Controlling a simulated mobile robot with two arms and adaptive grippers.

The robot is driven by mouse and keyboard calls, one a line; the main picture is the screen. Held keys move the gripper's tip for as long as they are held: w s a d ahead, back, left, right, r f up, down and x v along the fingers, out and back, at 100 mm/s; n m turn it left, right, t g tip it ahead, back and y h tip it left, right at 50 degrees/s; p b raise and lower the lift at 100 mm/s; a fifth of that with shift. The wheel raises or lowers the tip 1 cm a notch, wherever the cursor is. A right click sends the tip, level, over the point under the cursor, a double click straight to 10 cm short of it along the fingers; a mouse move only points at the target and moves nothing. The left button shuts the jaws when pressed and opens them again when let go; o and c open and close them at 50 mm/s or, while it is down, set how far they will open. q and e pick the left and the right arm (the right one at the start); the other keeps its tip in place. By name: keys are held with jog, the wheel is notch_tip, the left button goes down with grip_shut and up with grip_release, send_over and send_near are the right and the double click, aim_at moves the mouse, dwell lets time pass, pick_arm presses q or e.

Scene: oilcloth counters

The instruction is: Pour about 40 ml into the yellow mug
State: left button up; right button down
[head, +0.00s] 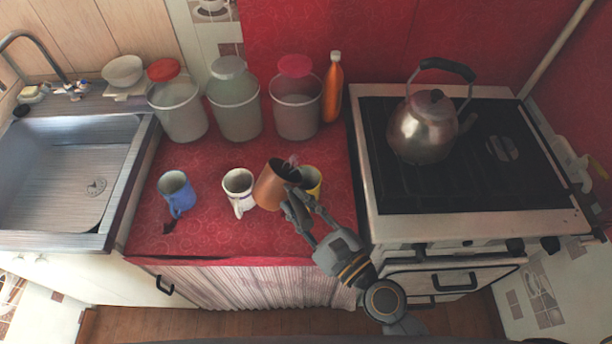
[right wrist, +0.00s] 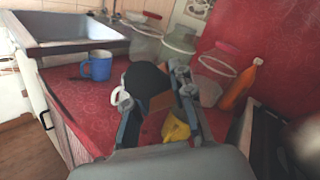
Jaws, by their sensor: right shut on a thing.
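A copper-brown cup (head: 268,187) is held tilted above the red counter by my right gripper (head: 296,200), which is shut on it. Its dark opening faces the camera in the right wrist view (right wrist: 146,78). The yellow mug (head: 313,181) stands just right of the cup, partly hidden behind it and my fingers. It also shows in part below the fingers in the right wrist view (right wrist: 176,129). I cannot see any liquid, the inside of the mug, or whether cup and mug touch. My left gripper is not in view.
A white mug (head: 238,184) stands close left of the cup, and a blue mug (head: 175,191) farther left. Several lidded canisters (head: 236,110) and an orange bottle (head: 332,90) line the back. A stove with a kettle (head: 422,132) is right; a sink (head: 70,170) is left.

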jog(key=shift+s+a+f+n, duration=0.15)
jog(key=shift+s+a+n, duration=0.05)
jog(key=shift+a+n, duration=0.2)
jog(key=shift+f, duration=0.1)
dwell(1.5)
